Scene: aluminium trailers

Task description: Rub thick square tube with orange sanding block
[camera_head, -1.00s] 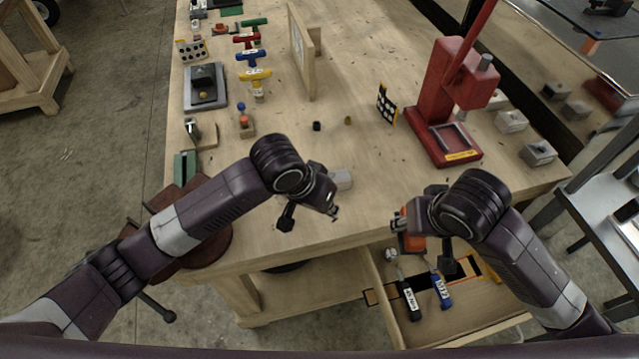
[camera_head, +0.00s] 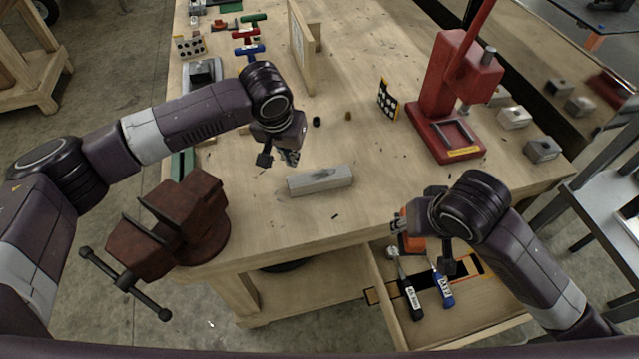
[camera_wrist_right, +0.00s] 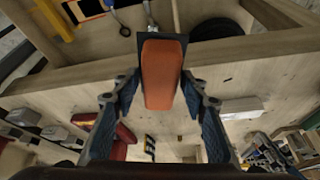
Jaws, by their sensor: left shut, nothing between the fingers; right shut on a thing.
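The thick square tube (camera_head: 320,181) is a grey bar lying on the bench top near its front edge. It also shows in the right wrist view (camera_wrist_right: 240,106). My left gripper (camera_head: 278,158) is shut and empty, above the bench just behind and left of the tube, apart from it. My right gripper (camera_head: 402,222) is shut on the orange sanding block (camera_wrist_right: 161,75). The block shows between its fingers in the right wrist view and partly in the head view (camera_head: 411,243), over the open drawer at the bench front, right of the tube.
A brown vise (camera_head: 180,222) stands at the front left corner. A red press (camera_head: 452,100) stands at the right. The open drawer (camera_head: 480,318) holds a hammer and a blue-handled tool. A wooden upright frame (camera_head: 301,50) stands behind. The bench around the tube is mostly clear.

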